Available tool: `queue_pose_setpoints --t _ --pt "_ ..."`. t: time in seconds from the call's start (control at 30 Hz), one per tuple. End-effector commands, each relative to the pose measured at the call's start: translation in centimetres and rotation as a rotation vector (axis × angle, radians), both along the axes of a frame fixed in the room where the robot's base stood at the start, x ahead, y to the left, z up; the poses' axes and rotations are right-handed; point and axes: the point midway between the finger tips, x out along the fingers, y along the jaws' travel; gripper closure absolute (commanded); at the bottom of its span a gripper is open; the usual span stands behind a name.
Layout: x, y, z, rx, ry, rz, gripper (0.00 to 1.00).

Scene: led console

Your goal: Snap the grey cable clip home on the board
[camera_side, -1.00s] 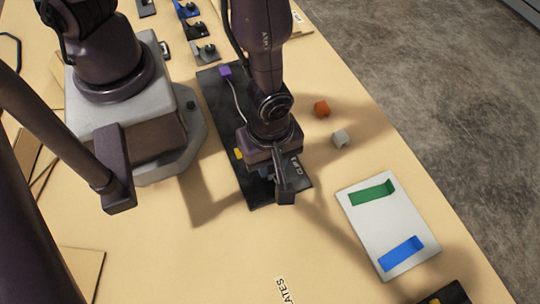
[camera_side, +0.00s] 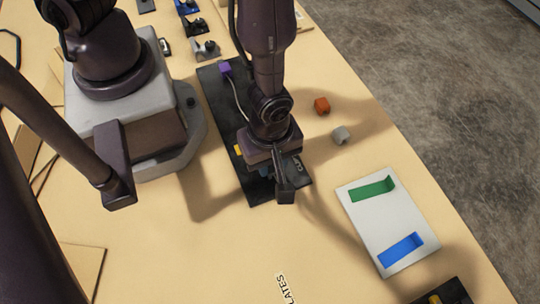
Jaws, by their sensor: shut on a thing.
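The dark board (camera_side: 215,92) lies on the table under my arm. A purple block (camera_side: 225,69) sits near its far end, with a pale cable running from it towards my gripper. A yellow piece (camera_side: 238,151) shows at the board's left edge. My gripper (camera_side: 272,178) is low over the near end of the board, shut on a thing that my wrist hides. Bits of blue show around the fingers. A small grey block (camera_side: 341,135) lies loose on the table, right of the board; I cannot tell whether it is the cable clip.
An orange block (camera_side: 321,105) lies beyond the grey one. A white tray (camera_side: 410,220) with green and blue slots is at the right. Several dark fixtures (camera_side: 205,48) stand at the back.

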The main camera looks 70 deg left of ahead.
Motion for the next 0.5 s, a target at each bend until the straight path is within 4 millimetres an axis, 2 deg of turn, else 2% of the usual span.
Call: queue_pose_setpoints --t 0.4,0.43,0.5 --pt "0.00 -0.01 -0.03 0.000 0.000 0.000 0.97" --pt "0.00 -0.01 -0.03 0.000 0.000 0.000 0.73" --pt "-0.01 -0.01 -0.02 0.000 0.000 0.000 0.57"
